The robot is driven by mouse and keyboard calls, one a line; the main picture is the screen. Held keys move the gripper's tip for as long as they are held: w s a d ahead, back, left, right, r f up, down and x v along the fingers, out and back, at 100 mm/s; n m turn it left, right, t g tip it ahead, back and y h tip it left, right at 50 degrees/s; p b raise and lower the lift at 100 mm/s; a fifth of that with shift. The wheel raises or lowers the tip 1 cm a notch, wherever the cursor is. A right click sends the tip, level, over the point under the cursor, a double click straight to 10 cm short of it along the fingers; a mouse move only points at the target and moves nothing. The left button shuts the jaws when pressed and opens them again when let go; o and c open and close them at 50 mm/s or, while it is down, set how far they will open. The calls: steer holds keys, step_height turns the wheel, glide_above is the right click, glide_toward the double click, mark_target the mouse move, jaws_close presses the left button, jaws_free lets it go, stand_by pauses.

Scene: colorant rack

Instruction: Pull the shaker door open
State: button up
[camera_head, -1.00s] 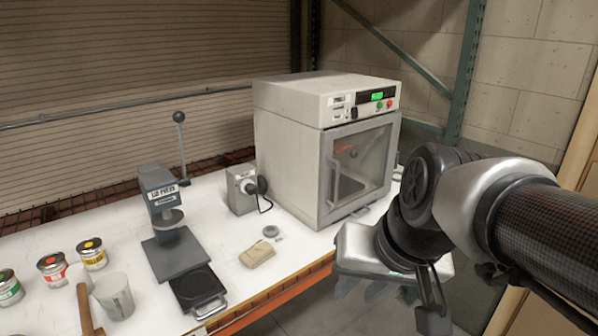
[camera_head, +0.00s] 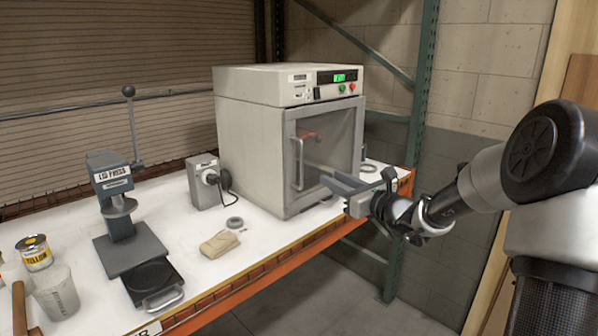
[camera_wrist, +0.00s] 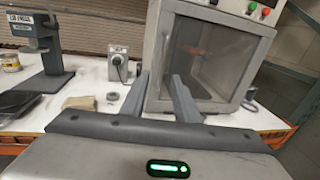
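The shaker (camera_head: 255,140) is a beige box on the white bench, with a green display at its top right. Its door (camera_head: 335,140) has a grey frame and a dark window, and it looks shut. A vertical bar handle (camera_head: 298,164) is on the door's left side. My gripper (camera_head: 333,182) is in front of the door's lower part, to the right of the handle in the head view. In the wrist view its two fingers (camera_wrist: 159,90) are spread apart with nothing between them, pointing at the shaker's left front edge. I cannot tell how far they are from the door.
A lid press (camera_head: 118,210) and a grey switch box (camera_head: 205,182) stand left of the shaker. A yellow-labelled can (camera_head: 35,252) and a clear cup (camera_head: 55,291) are at far left.

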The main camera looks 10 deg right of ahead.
steer(key=x, duration=1.1)
steer(key=d+x, duration=0.1)
steer(key=x, duration=0.5)
steer(key=shift+w+a+r+p, duration=0.15)
steer(key=shift+w+p, duration=0.2)
steer(key=shift+w, duration=0.1)
steer(key=shift+c, duration=0.3)
jaws_close()
